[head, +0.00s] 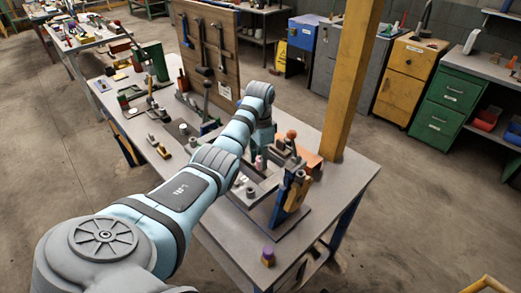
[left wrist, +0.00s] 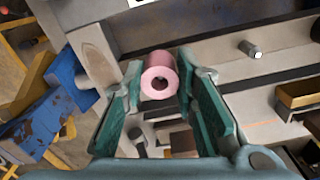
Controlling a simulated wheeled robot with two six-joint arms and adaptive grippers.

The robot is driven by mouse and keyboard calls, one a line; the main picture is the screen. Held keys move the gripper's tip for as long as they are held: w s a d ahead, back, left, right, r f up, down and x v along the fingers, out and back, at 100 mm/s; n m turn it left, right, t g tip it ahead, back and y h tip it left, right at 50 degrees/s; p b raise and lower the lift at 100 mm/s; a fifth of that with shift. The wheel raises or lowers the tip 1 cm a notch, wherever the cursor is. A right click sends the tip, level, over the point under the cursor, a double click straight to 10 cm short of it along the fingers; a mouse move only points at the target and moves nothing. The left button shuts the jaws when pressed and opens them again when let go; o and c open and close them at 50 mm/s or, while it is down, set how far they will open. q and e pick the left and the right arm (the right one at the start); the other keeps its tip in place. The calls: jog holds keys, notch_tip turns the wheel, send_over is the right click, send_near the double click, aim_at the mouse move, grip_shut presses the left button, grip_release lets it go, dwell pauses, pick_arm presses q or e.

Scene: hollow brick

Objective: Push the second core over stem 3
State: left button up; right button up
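A pink hollow core (left wrist: 160,76) sits between the fingertips of my left gripper (left wrist: 160,80) in the left wrist view, its round hole facing the camera. Both teal finger pads appear to touch its sides. In the head view the pink core (head: 258,163) shows just below the end of my left arm, over the grey fixture on the table. A short metal stem (left wrist: 251,50) stands on a grey bar, right of the core and apart from it. A darker stem (left wrist: 138,141) shows between the fingers. I cannot tell which is stem 3. My right gripper is not in view.
A blue and yellow upright piece (head: 291,192) stands close to the right of the fixture. A purple-topped block (head: 268,257) is near the table's front corner. The tabletop (head: 225,236) is bare at front left.

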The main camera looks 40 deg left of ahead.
pick_arm(q)
jog(key=o, duration=0.4)
jog(key=shift+o, duration=0.2)
jog(key=shift+r, duration=0.1)
